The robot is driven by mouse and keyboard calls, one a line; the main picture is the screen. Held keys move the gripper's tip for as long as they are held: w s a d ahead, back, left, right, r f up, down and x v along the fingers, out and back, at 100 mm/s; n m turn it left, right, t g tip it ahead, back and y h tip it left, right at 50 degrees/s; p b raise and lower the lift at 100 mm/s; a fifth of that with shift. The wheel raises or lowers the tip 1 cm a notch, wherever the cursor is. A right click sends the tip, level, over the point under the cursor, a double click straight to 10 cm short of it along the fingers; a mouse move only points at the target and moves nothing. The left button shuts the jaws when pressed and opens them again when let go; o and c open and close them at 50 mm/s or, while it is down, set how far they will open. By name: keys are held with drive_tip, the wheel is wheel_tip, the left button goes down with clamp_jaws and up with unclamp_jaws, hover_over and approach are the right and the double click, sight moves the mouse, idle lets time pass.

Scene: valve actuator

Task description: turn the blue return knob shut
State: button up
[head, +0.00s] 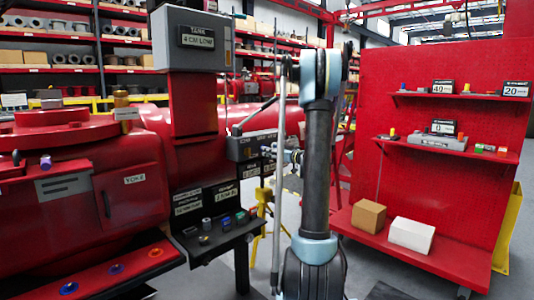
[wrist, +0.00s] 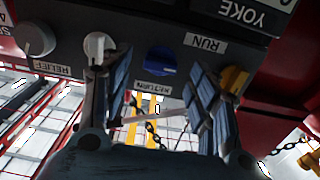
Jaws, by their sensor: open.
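The blue return knob (wrist: 161,61) is on the underside-up grey panel (wrist: 135,30) in the wrist view, above a RETURN label (wrist: 156,86). Its pointer ridge lies roughly sideways in the picture. My gripper (wrist: 154,72) is open, with one finger to the left and one to the right of the blue knob. Neither finger clearly touches it, and the depth between them is hard to judge. In the head view my arm stands in front of the panel area, and I cannot make out the blue return knob there.
A white knob (wrist: 97,46) is close to the left finger, and a yellow knob (wrist: 235,79) is close to the right one. A grey knob (wrist: 35,40) is farther left. A chain (wrist: 150,135) hangs below. A red shelf rack (head: 440,170) stands at the right.

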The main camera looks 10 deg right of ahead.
drive_tip(key=shift+x, duration=1.7)
drive_tip(key=shift+c, duration=0.6)
drive_tip(key=c, duration=0.9)
